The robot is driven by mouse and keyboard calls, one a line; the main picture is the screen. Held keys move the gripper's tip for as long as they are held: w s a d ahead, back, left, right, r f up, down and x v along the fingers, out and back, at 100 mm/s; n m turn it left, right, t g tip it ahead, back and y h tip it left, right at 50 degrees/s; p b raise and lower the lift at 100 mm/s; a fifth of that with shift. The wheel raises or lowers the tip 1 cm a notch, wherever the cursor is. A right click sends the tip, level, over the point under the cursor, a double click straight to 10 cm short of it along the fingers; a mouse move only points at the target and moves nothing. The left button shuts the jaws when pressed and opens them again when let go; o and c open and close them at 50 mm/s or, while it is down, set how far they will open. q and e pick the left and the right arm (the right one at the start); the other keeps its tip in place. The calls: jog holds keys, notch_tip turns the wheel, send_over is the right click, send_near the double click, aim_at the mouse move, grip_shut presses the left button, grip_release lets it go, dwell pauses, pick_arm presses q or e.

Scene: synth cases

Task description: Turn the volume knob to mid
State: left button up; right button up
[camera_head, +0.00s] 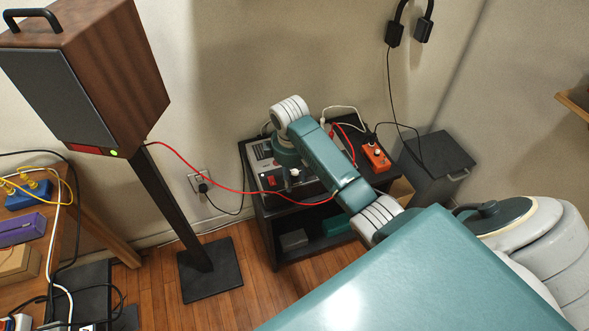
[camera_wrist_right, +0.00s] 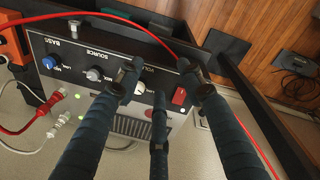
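The amplifier (camera_head: 311,186) sits on a black shelf unit; its panel (camera_wrist_right: 107,68) fills the middle of the right wrist view. A pale knob (camera_wrist_right: 140,88) sits under a partly hidden label that seems to begin "VOL". A grey knob (camera_wrist_right: 95,74) and a blue knob (camera_wrist_right: 49,62) are left of it, a red switch (camera_wrist_right: 179,96) right. My right gripper (camera_wrist_right: 160,78) is open, its three dark fingers spread over the panel around the pale knob's area. I cannot tell whether a finger touches it. The knob's pointer is not readable. My left gripper is not in view.
A red cable (camera_head: 230,188) runs from the tall speaker (camera_head: 95,70) to the amplifier, passing close to my fingers. An orange box (camera_head: 376,156) stands right of the amplifier. A grey cabinet (camera_head: 436,170) stands further right. Wooden floor (camera_head: 160,275) is open at the front.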

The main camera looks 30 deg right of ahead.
send_near(295, 172)
jog(key=shift+g+y, duration=0.3)
jog(key=f, duration=0.5)
jog(key=w+f, duration=0.1)
jog(key=f, duration=0.2)
jog(key=shift+d+f+b, duration=0.3)
jog(key=shift+d, duration=0.1)
jog(key=shift+c, duration=0.5)
grip_shut()
